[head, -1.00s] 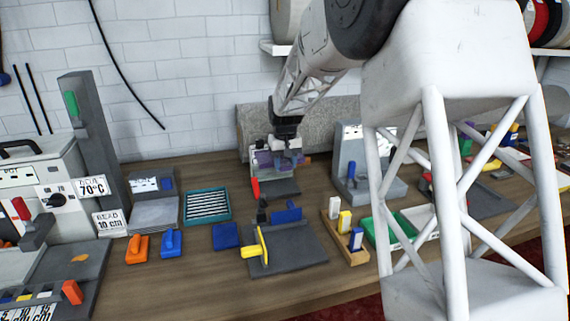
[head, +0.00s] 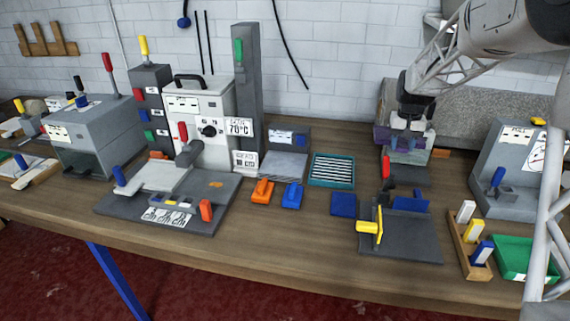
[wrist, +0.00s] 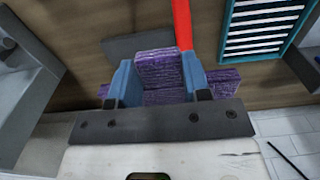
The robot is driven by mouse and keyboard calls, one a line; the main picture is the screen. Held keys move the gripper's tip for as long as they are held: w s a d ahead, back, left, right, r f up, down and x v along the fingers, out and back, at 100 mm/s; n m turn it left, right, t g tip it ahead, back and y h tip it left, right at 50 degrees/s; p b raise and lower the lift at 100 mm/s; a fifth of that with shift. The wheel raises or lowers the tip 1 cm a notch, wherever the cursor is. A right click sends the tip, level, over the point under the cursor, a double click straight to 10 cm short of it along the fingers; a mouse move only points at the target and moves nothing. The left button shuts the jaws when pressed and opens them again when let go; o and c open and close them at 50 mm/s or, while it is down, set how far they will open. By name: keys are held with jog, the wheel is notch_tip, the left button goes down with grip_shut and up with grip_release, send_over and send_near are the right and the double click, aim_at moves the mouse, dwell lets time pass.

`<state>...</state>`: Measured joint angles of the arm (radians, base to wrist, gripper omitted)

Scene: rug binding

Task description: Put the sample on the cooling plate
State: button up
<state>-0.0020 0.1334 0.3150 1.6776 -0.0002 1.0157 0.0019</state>
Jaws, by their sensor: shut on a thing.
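My gripper (head: 408,122) is at the back right of the bench, at a grey device with a red lever (head: 386,166). In the wrist view its two blue fingers (wrist: 161,82) are shut on a purple, carpet-like sample (wrist: 158,66). More purple material shows beneath and to both sides; I cannot tell if it is one piece. A teal-framed plate with pale slats (head: 332,170) lies to the left, also at the wrist view's upper right (wrist: 262,28). I cannot tell whether this or the plain grey plate (head: 284,165) is the cooling plate.
A tall grey post (head: 246,100) and a white 70 °C machine (head: 203,105) stand further left. Orange (head: 262,191) and blue (head: 292,195) handled blocks lie before the plates. A grey jig with a yellow handle (head: 370,226) is in front. A grey gauge stand (head: 508,165) is at right.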

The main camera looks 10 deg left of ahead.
jog(key=s+a+r, duration=0.1)
jog(key=s+a, duration=0.2)
jog(key=a, duration=3.3)
jog(key=shift+s+a, duration=0.2)
jog(key=shift+a, duration=0.15)
notch_tip(320, 180, down, 14)
jog(key=shift+r, duration=0.2)
jog(key=shift+w, duration=0.1)
